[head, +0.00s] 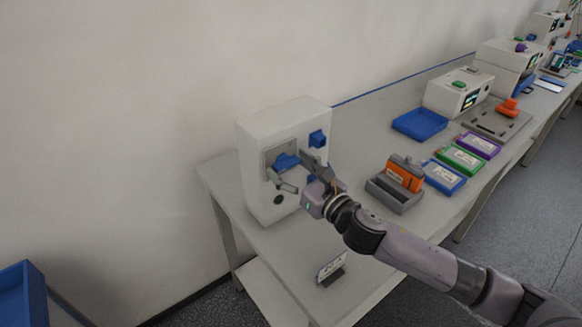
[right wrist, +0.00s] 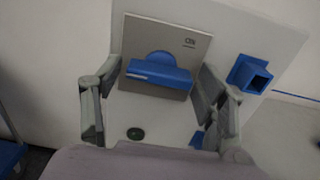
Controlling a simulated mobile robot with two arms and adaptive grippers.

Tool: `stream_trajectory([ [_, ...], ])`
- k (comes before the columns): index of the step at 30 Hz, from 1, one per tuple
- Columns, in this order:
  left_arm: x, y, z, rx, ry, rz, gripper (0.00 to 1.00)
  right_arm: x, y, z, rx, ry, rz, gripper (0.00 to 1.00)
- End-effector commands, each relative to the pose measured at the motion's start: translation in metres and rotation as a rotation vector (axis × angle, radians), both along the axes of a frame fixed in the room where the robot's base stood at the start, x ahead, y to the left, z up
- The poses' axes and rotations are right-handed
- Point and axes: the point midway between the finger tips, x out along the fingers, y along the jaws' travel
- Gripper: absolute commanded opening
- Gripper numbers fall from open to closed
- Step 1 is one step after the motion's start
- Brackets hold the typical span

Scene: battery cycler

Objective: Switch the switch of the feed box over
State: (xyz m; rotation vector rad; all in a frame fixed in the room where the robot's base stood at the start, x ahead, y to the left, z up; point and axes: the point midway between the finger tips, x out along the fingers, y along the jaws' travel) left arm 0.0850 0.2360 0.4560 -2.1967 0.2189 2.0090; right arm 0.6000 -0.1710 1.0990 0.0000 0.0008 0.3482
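The feed box (head: 258,135) is a white upright box at the left end of the table. On its front is a grey plate (right wrist: 197,52) with a blue switch (head: 287,161), which has a wide bar handle. In the right wrist view the switch (right wrist: 158,74) has its bar nearly level, tilted slightly down to the right. My right gripper (head: 290,172) is open in front of the plate, one finger at each end of the bar. I cannot tell whether the fingers touch it. My left gripper is not in view.
A blue socket (right wrist: 251,74) sits on the box right of the plate, and a dark round button (right wrist: 135,134) below it. A small sign (head: 331,269) stands at the table's front. A grey holder with an orange block (head: 404,174) stands to the right.

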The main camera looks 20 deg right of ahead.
Motion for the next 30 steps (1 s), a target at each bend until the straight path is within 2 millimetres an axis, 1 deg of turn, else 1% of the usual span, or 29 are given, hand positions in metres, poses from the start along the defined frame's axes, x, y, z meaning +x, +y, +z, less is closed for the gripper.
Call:
stream_trajectory([
  [1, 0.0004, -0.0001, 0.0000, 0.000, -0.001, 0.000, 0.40, -0.0001, -0.0001, 0.0000, 0.000, 0.000, 0.000, 0.61],
  [2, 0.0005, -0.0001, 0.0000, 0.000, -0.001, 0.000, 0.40, -0.0001, -0.0001, 0.0000, 0.000, 0.000, 0.000, 0.59],
  [16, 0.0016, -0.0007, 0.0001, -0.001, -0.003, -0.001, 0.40, -0.0001, -0.0004, 0.0001, 0.000, 0.000, -0.001, 0.28],
  [23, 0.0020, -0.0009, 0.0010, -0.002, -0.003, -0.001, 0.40, -0.0001, -0.0004, 0.0003, 0.015, 0.005, -0.001, 0.27],
  [30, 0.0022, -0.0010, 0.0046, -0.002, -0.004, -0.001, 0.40, 0.0003, -0.0001, 0.0014, 0.113, 0.040, -0.001, 0.27],
])
